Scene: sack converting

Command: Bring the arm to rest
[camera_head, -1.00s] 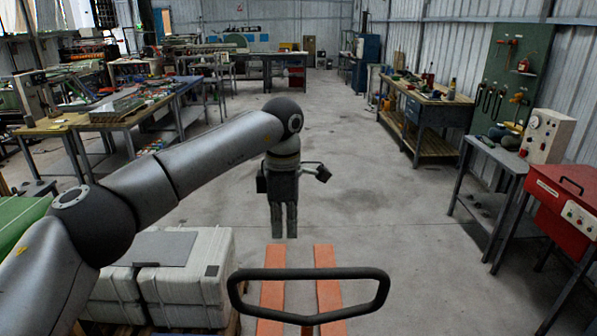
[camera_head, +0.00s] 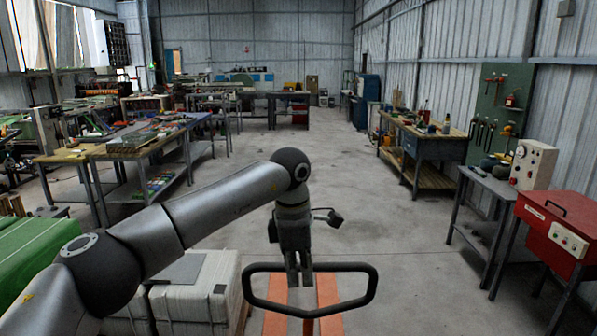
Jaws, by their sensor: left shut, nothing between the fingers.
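My left arm reaches in from the left of the head view, and its left gripper (camera_head: 299,282) hangs pointing down near the middle. Its fingers are shut with nothing visible between them. From this view the fingertips overlap the area framed by the black pallet-truck handle (camera_head: 360,300); I cannot tell how far apart they are. My right gripper is not in view.
Wrapped white blocks (camera_head: 195,305) stand below my left arm, with green sacks (camera_head: 40,255) at the far left. A red machine (camera_head: 556,228) and a control box (camera_head: 533,164) are at the right. Orange forks (camera_head: 328,292) lie below the handle. The aisle floor (camera_head: 345,190) is clear.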

